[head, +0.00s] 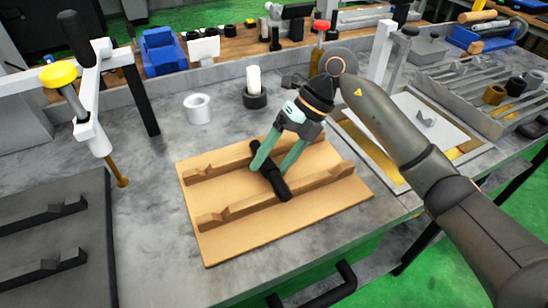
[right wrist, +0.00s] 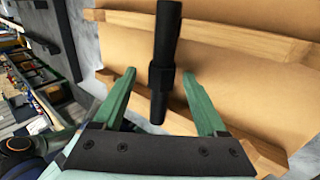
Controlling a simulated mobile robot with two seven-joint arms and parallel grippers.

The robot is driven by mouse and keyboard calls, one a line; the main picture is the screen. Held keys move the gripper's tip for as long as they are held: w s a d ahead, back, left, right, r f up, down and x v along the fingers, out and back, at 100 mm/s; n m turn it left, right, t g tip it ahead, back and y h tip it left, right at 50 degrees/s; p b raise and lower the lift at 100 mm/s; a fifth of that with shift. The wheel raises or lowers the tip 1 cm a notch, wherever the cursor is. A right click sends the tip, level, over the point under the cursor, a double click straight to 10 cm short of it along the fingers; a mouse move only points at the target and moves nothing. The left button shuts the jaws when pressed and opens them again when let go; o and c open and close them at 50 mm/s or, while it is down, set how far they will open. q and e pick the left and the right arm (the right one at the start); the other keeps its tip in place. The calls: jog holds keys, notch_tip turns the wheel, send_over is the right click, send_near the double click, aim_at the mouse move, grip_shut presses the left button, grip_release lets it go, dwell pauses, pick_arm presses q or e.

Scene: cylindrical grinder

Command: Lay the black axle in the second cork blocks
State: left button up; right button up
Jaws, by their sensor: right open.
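The black axle (head: 281,188) lies across the two long notched blocks (head: 318,181) on a tan board (head: 240,239). Its thicker collar is near the middle, as the right wrist view (right wrist: 162,78) shows. I cannot tell whether it sits fully in the notches. My right gripper (head: 268,170) is over the board with its green fingers spread. In the right wrist view its fingertips (right wrist: 161,73) are on either side of the axle, with visible gaps. My left gripper is not in view.
A dark mat (head: 85,223) with dark notched blocks lies at the left. A white clamp stand (head: 95,135) rises behind it. A white ring (head: 198,109) and a black ring with a white cylinder (head: 254,97) stand behind the board. A framed plate (head: 400,120) is at the right.

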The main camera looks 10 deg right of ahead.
jog(key=v, duration=1.2)
jog(key=shift+d+r, duration=0.25)
